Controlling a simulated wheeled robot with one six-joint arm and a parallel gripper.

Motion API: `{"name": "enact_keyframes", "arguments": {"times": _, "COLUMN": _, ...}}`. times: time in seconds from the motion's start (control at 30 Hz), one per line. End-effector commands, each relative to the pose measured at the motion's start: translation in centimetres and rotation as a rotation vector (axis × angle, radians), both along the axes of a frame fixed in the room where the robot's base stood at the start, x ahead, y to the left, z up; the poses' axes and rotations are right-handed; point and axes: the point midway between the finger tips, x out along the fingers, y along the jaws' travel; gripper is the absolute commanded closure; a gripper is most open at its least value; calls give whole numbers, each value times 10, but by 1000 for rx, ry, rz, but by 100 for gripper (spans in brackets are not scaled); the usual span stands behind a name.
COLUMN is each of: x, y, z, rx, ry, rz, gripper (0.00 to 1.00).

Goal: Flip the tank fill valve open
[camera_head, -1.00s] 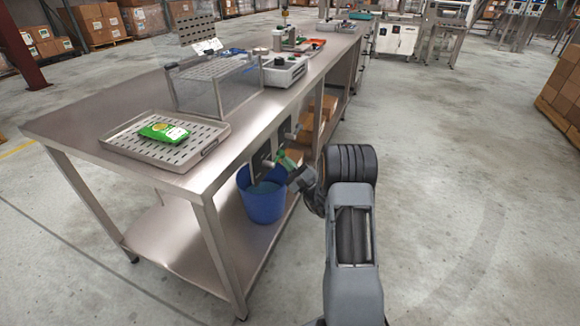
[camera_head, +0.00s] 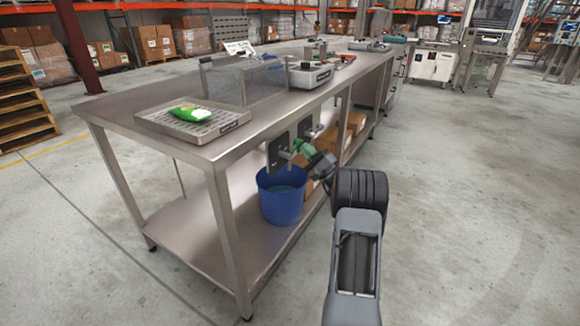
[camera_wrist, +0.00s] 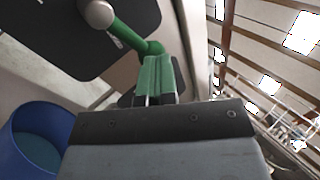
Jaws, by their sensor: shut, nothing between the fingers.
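The valve shows in the wrist view as a green lever (camera_wrist: 128,38) on a round grey pivot (camera_wrist: 97,13), in front of a dark plate (camera_wrist: 60,35). The lever slants down and right from the pivot. In the head view the dark plate (camera_head: 277,152) hangs under the bench's near edge, with the small lever partly hidden by my gripper. My gripper (camera_wrist: 158,68) has green fingers, shut and empty. The fingertips are at the lever's far end, overlapping it in the picture; I cannot tell whether they touch.
A blue bucket (camera_head: 282,203) with liquid stands on the lower shelf below the valve. A second dark plate (camera_head: 305,126) hangs further along the bench edge. The steel bench (camera_head: 262,128) carries a slotted tray (camera_head: 152,121) with a green packet (camera_head: 190,113). The floor to the right is clear.

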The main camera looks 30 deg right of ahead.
Motion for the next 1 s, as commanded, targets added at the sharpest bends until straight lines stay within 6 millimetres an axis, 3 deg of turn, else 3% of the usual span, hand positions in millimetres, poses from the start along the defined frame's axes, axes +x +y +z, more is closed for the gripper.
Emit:
{"name": "enact_keyframes", "arguments": {"times": 0.2, "x": -4, "y": -4, "z": 13, "rx": -1, "ry": -2, "rz": -11, "gripper": 100}}
{"name": "enact_keyframes", "arguments": {"times": 1.0, "x": -10, "y": 14, "z": 44, "rx": -3, "ry": -5, "rz": -10, "gripper": 100}}
